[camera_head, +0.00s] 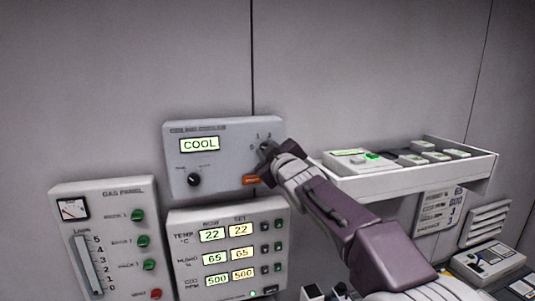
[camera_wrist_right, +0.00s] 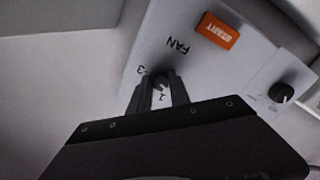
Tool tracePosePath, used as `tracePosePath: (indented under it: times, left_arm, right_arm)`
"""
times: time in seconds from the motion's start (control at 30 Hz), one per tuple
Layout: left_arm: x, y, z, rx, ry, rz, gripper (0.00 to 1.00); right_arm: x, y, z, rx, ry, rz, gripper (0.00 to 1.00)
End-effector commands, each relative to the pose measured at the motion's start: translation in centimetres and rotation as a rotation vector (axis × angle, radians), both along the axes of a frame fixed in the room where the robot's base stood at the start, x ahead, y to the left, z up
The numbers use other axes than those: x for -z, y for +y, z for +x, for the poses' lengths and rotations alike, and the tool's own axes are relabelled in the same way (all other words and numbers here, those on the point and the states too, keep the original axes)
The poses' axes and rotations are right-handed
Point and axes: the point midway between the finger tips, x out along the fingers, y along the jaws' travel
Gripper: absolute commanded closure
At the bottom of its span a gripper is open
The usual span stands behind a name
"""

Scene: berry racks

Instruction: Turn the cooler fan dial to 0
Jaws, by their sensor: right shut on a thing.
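The cooler panel (camera_head: 222,178) is on the wall, with a lit display (camera_head: 200,144) reading COOL. Its fan dial (camera_wrist_right: 162,80) is a small dark knob, seen in the right wrist view between the fingertips of my right gripper (camera_wrist_right: 160,86). In the head view my right gripper (camera_head: 267,152) reaches the dial from the lower right and covers most of it, with small numbers around it. The gripper is shut on the dial. I cannot tell which number the dial points to. My left gripper is not in view.
An orange START button (camera_wrist_right: 218,30) sits close to the fan dial. A second black knob (camera_head: 194,180) is at the panel's lower left. Below are a climate readout panel (camera_head: 262,210) and a gas panel (camera_head: 115,205). A white shelf (camera_head: 400,182) stands at right.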

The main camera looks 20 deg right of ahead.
Motion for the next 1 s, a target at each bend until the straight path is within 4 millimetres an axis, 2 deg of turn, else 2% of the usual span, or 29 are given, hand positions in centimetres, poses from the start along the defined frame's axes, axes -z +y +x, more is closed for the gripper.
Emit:
tracePosePath:
  times: [0.2, 0.5, 1.0]
  left_arm:
    - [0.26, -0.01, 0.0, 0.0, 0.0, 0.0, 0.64]
    - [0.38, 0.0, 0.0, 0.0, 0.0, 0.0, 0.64]
    - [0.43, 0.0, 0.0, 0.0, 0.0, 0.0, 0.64]
  right_arm:
    - [0.11, 0.0, 0.0, 0.0, -0.003, -0.165, 1.0]
    - [0.13, 0.0, 0.02, -0.001, -0.008, -0.316, 1.0]
    - [0.18, 0.01, 0.03, -0.002, -0.008, -0.375, 1.0]
